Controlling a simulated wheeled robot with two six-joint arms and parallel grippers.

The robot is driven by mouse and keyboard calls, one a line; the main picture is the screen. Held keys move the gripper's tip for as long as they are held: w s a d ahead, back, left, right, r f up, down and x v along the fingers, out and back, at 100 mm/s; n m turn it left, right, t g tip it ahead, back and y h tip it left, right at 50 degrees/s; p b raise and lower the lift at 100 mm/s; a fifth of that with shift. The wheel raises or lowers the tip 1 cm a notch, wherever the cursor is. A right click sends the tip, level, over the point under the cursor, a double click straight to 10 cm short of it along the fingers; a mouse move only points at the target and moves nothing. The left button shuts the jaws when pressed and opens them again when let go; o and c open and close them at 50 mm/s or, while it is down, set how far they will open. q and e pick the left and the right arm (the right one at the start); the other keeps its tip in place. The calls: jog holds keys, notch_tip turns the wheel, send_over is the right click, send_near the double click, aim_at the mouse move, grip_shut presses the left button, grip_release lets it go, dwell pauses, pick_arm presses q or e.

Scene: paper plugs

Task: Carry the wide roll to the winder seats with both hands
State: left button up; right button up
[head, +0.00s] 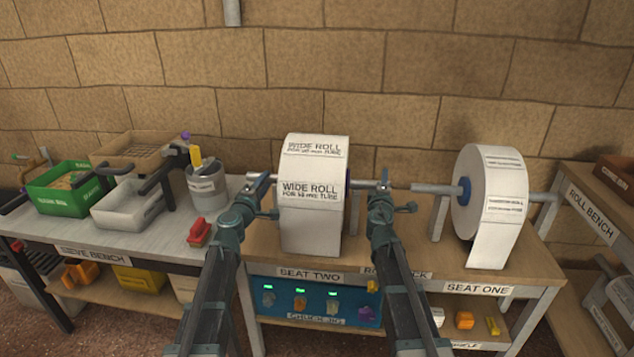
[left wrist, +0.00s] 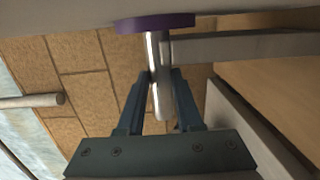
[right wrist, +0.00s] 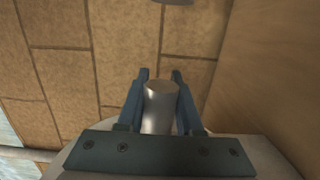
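The wide roll (head: 313,215) is white with printed labels and stands above the board marked SEAT TWO (head: 309,275), its shaft level. A purple hub (left wrist: 155,22) shows on its left side. My left gripper (head: 262,188) has its fingers on both sides of the left shaft end (left wrist: 158,60), apparently closed on it. My right gripper (head: 383,188) has its fingers against both sides of the right shaft end (right wrist: 160,95). A grey post (left wrist: 245,45) is beside the shaft; I cannot tell whether the shaft rests on it.
Another white roll (head: 487,205) with a blue hub sits at SEAT ONE (head: 478,288), close to my right gripper. The sieve bench (head: 100,245) at left holds a green bin (head: 62,188), a grey tray (head: 127,203), a grey cup (head: 206,187) and a red item (head: 199,232).

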pick_arm(q)
grip_shut()
pick_arm(e)
grip_shut()
dwell(0.7)
